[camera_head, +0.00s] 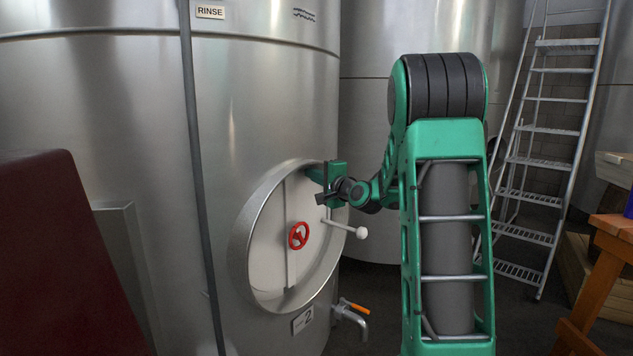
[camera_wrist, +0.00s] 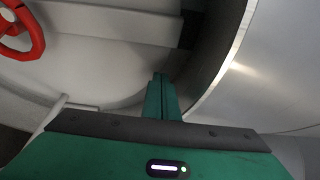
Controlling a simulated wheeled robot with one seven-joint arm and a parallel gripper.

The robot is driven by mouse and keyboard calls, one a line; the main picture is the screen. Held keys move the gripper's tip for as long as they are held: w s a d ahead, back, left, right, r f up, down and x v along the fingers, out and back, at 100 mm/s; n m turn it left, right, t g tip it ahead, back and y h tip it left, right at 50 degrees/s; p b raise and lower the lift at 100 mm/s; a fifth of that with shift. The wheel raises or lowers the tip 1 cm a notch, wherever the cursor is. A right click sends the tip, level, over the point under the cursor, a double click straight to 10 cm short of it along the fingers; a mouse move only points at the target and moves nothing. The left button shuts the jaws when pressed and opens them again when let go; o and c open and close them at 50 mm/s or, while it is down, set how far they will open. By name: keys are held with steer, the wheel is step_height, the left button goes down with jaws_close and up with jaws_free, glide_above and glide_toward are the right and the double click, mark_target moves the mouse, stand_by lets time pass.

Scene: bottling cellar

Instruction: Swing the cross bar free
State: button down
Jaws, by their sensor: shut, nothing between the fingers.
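The cross bar (camera_head: 290,262) is a pale, flat bar that stands upright across the round hatch door (camera_head: 265,265) of a steel tank. A red handwheel (camera_head: 298,235) sits at its middle. In the wrist view the cross bar (camera_wrist: 110,22) runs across the top, with a dark piece at its right end and the red handwheel (camera_wrist: 22,30) at upper left. My gripper (camera_head: 312,173) is at the upper right of the hatch, beside the bar's upper part. Its green fingers (camera_wrist: 160,80) are together and empty. I cannot tell whether they touch the bar.
A rod handle with a white ball (camera_head: 361,232) sticks out from the hatch below my gripper. A tap with an orange lever (camera_head: 354,306) is under the hatch. A dark red panel (camera_head: 65,265) stands at left, a ladder (camera_head: 540,150) and a wooden bench (camera_head: 612,225) at right.

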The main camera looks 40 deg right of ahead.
steer(key=shift+w+a+r, duration=0.1)
steer(key=shift+w+a, duration=0.1)
steer(key=shift+a, duration=0.3)
steer(key=shift+w+a, duration=0.2)
steer(key=shift+a, duration=0.3)
steer(key=shift+s+a, duration=0.25)
steer(key=shift+a, duration=0.65)
